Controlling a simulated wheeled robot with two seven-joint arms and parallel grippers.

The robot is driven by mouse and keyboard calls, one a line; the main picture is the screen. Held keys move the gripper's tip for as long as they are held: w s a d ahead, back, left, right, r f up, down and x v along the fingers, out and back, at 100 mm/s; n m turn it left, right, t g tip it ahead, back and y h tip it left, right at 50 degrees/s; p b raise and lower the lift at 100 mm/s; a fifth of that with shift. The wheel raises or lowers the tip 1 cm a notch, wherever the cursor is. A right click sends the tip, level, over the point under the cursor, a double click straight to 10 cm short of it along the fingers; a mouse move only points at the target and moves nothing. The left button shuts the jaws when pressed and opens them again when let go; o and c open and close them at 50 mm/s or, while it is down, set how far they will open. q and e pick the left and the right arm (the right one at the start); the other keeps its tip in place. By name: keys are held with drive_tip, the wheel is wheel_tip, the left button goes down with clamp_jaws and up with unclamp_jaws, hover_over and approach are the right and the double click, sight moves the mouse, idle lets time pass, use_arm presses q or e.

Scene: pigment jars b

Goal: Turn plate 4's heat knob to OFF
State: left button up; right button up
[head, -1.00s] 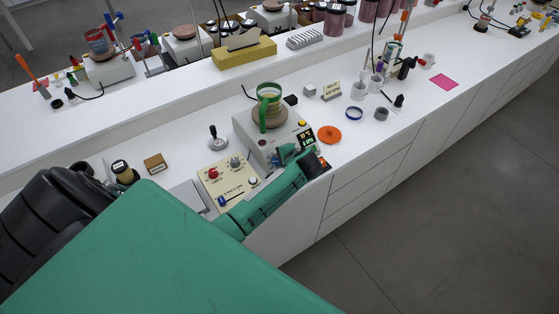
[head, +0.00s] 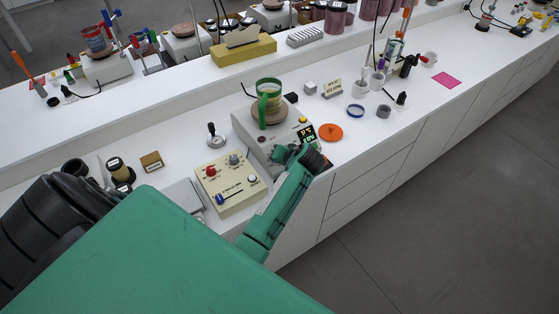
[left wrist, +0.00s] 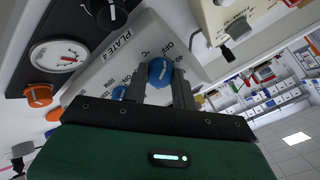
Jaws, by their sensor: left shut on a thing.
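Plate 4 (head: 246,124) is a pale hotplate with a round top and a green-banded glass vessel on it; its name shows on its panel in the left wrist view (left wrist: 100,75). Its blue heat knob (left wrist: 160,71) is on that panel, with a °C scale and an OFF mark above it. My left gripper (left wrist: 159,88) has a finger on each side of this knob and is shut on it. The exact pointer direction is hard to read. In the head view my green wrist hides the knob and fingertips. My right gripper is not in view.
A second knob (left wrist: 118,92) sits left of the left finger. A cream control box (head: 230,187) with a red knob stands left of plate 4. An orange disc (head: 331,132) lies to its right. An orange knob (left wrist: 38,95) and a dial gauge (left wrist: 58,56) are nearby.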

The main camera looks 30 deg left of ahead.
use_arm(q)
drive_tip(key=shift+n, duration=0.7)
drive_tip(key=o, duration=1)
